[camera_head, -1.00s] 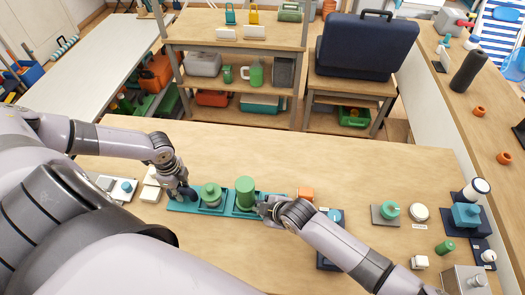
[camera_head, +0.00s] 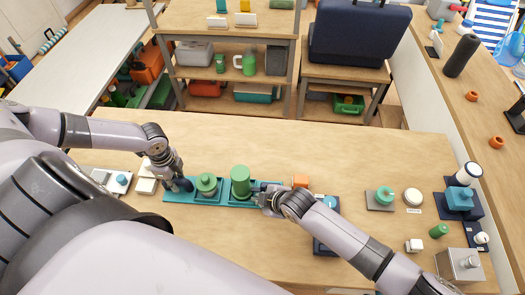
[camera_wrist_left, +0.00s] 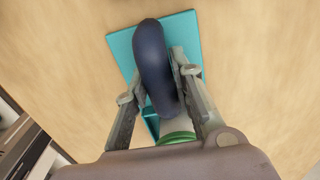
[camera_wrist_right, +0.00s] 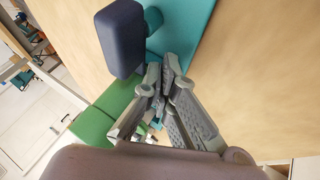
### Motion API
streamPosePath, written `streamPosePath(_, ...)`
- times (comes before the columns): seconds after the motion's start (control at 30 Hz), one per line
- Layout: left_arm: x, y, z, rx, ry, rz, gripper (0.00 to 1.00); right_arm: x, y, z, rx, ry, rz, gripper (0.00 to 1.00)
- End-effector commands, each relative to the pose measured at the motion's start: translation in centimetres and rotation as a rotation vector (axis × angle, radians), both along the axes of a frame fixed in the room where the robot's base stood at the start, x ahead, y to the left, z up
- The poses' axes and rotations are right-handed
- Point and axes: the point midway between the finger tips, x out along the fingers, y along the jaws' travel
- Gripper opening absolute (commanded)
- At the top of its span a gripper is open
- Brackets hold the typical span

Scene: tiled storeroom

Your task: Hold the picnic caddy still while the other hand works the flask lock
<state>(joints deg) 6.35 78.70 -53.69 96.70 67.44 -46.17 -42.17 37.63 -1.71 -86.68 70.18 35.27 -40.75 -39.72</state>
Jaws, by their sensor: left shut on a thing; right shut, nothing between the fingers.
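The picnic caddy (camera_head: 222,203) is a long teal tray on the table. It holds a tall green flask (camera_head: 240,182) and a shorter green lidded container (camera_head: 206,186). My left gripper (camera_head: 180,186) is shut on the caddy's dark blue upright grip (camera_wrist_left: 152,60) at its left end. My right gripper (camera_head: 262,199) is shut and empty beside the flask, near the caddy's right end. In the right wrist view, a dark blue block (camera_wrist_right: 120,38) on a teal stem stands just beyond the right fingertips (camera_wrist_right: 162,78). I cannot tell whether they touch it.
Several small fixtures, including a metal box (camera_head: 459,265), stand at the right. The table behind the caddy is clear.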

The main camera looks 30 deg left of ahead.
Motion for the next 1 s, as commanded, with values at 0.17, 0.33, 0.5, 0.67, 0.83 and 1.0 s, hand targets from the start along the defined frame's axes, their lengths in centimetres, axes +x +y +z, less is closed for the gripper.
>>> streamPosePath(0.17, -0.1, -0.1, 0.0, -0.001, 0.002, -0.003, 0.00, -1.8, -0.9, -0.1, 0.000, 0.002, 0.001, 0.00)
streamPosePath(0.33, -0.1, 0.0, 0.0, 0.000, 0.001, -0.003, 0.00, -3.5, -2.4, 1.0, 0.002, -0.002, 0.000, 0.00)
streamPosePath(0.5, -0.1, 0.0, 0.0, 0.000, 0.001, -0.003, 0.00, -4.2, -4.0, 3.3, 0.000, -0.001, 0.000, 0.00)
streamPosePath(0.67, 0.0, 0.0, 0.0, 0.000, 0.001, -0.003, 0.00, -4.8, -5.5, 5.5, 0.000, -0.001, 0.000, 0.00)
streamPosePath(0.83, 0.0, 0.0, 0.0, 0.001, 0.000, -0.003, 0.00, -5.3, -6.6, 7.1, 0.000, -0.001, 0.000, 0.00)
streamPosePath(1.0, 0.0, 0.0, 0.0, 0.002, 0.001, -0.003, 0.00, -5.5, -7.1, 7.9, 0.000, -0.001, 0.000, 0.00)
